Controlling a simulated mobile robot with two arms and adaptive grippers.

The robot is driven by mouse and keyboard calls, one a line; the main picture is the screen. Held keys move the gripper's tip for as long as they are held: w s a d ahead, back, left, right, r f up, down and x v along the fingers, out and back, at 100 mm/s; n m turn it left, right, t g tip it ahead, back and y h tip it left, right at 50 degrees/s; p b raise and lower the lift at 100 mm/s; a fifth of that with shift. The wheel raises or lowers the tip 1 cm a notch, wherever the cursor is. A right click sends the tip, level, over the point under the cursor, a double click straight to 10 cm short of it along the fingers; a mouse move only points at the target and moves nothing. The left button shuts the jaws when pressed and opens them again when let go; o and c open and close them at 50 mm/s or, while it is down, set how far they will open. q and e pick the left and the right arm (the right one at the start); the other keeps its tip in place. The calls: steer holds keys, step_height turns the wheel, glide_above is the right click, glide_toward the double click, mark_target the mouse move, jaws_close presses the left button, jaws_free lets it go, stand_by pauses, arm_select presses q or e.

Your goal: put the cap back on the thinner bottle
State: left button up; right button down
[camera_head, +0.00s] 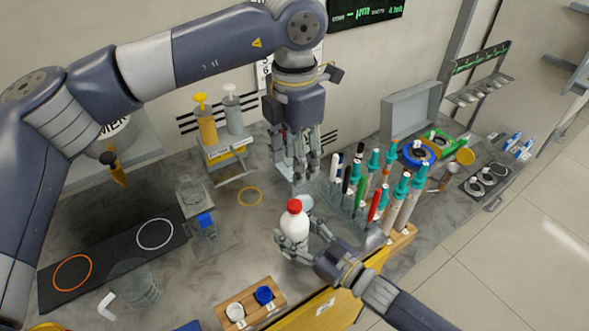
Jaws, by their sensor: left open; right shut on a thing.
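A white bottle with a rounded body (293,229) stands upright in my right gripper (298,242), whose fingers are shut around it. A red cap (294,206) sits at the top of this bottle; whether it is screwed tight cannot be told. My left gripper (298,174) points down, open, above and just behind the red cap, apart from it. A blue cap (263,294) and a white cap (235,311) rest on a wooden block at the front. A clear container with a blue top (206,222) stands left of the bottle.
A rack of upright teal-topped tools (376,185) stands close on the right of my grippers. Two pump bottles (206,122) stand on a stand behind. A black mat with two rings (115,262) lies left.

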steer(key=c, duration=0.6)
jaws_free()
steer(key=v, duration=1.2)
